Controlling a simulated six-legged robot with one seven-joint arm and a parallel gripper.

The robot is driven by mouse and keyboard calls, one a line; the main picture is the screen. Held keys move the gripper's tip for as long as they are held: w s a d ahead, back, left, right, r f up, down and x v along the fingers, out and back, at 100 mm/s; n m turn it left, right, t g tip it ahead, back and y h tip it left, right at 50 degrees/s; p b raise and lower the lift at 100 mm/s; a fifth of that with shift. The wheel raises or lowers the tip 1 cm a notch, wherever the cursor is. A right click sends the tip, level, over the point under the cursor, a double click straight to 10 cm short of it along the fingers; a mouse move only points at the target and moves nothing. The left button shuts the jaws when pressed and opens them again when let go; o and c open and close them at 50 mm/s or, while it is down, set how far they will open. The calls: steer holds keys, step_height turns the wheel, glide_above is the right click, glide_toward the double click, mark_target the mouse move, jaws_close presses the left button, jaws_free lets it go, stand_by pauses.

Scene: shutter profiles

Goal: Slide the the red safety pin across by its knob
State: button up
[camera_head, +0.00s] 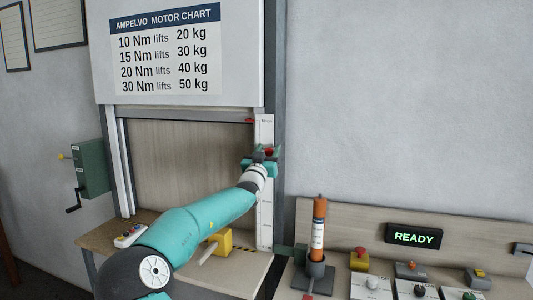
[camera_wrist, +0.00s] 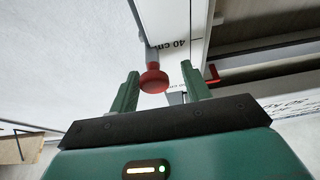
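The red safety pin's round knob (camera_wrist: 153,80) shows in the wrist view between my gripper's two green fingers (camera_wrist: 160,70). It sits nearer the left finger, with a clear gap to the right finger. The fingers are apart and I see no grip on the knob. A grey shaft runs up from the knob beside a white scale strip marked 40 cm. In the head view my gripper (camera_head: 262,160) is at the scale strip (camera_head: 266,205) on the frame's right post. A bit of red (camera_head: 269,152) shows among the fingers there; the rest of the pin is hidden.
A white shutter (camera_head: 180,95) with a motor chart hangs above the opening. A red pointer (camera_head: 249,120) is near the scale's top, above my gripper. A yellow block (camera_head: 221,241) stands on the sill. An orange cylinder (camera_head: 319,225) and a READY display (camera_head: 414,236) are at the right.

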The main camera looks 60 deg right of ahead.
steer(key=v, duration=1.3)
steer(key=shift+a, duration=0.4)
steer(key=shift+s, duration=0.1)
